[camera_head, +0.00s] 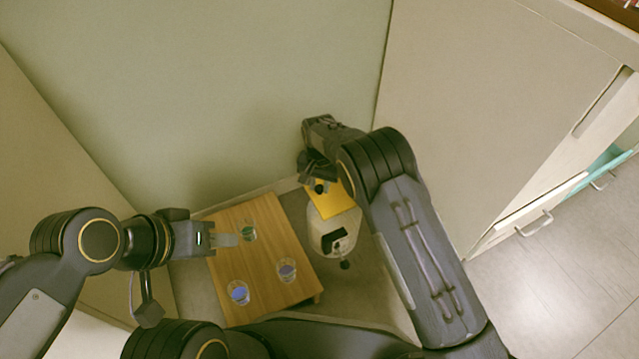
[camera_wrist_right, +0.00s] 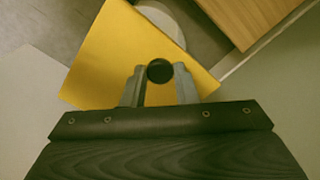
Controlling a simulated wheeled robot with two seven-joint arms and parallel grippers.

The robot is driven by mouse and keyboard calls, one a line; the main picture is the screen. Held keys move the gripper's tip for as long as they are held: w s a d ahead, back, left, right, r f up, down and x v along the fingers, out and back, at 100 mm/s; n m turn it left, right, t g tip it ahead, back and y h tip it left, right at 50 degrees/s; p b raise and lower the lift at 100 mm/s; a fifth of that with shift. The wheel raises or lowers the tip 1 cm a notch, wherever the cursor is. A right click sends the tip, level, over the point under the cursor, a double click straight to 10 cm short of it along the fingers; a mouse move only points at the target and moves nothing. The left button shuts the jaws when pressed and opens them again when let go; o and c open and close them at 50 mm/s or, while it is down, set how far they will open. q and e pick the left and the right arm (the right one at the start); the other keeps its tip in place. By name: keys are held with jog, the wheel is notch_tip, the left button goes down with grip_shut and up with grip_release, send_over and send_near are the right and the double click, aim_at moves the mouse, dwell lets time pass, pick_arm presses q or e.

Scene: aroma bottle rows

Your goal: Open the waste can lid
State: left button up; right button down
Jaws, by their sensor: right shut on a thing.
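The waste can (camera_head: 323,236) is a rounded pale body with a dark recess on its front and a dark knob-like part low at its front. Its yellow square lid (camera_head: 338,204) is at the back of the can; I cannot tell how far it is raised. My right gripper (camera_head: 320,186) is shut on the black knob of the lid. In the right wrist view, the knob (camera_wrist_right: 160,71) sits between the fingertips (camera_wrist_right: 159,78) in front of the yellow lid (camera_wrist_right: 108,55). My left gripper (camera_head: 226,240) is over the low table beside a glass; its finger gap is unclear.
The low wooden table (camera_head: 232,272) left of the can holds a glass with green (camera_head: 248,233), one with blue (camera_head: 239,293) and one with purple content (camera_head: 287,271). A wall is behind. A large cabinet (camera_head: 480,100) with an open drawer (camera_head: 540,212) is at right.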

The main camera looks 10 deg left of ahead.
aim_at(336, 187)
jog(key=shift+r, duration=0.1)
